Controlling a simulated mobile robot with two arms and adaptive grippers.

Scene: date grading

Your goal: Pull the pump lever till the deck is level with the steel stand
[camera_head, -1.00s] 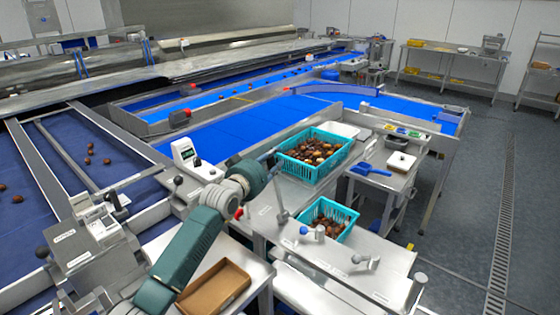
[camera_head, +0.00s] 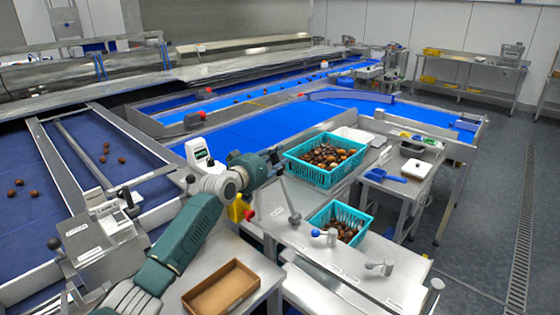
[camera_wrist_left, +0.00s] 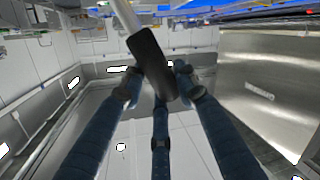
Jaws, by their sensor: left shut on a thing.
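The pump lever (camera_head: 289,200) is a thin grey rod rising from a round hub on a pale console. Its upper end meets my left gripper (camera_head: 277,160), which is partly hidden and small in the head view. In the left wrist view, the black grip of the lever (camera_wrist_left: 152,65) sits between the fingers of my left gripper (camera_wrist_left: 158,85), which is shut on it. An upper teal crate (camera_head: 300,172) stands farther back. I cannot tell the deck and steel stand apart surely or judge their levels. My right gripper is out of view.
A brown open tray (camera_head: 195,303) lies on a pale table at the front. A blue scoop (camera_head: 385,176) lies on a side table at the right. A yellow and red switch (camera_head: 240,208) is beside my left arm. Floor is clear at the far right.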

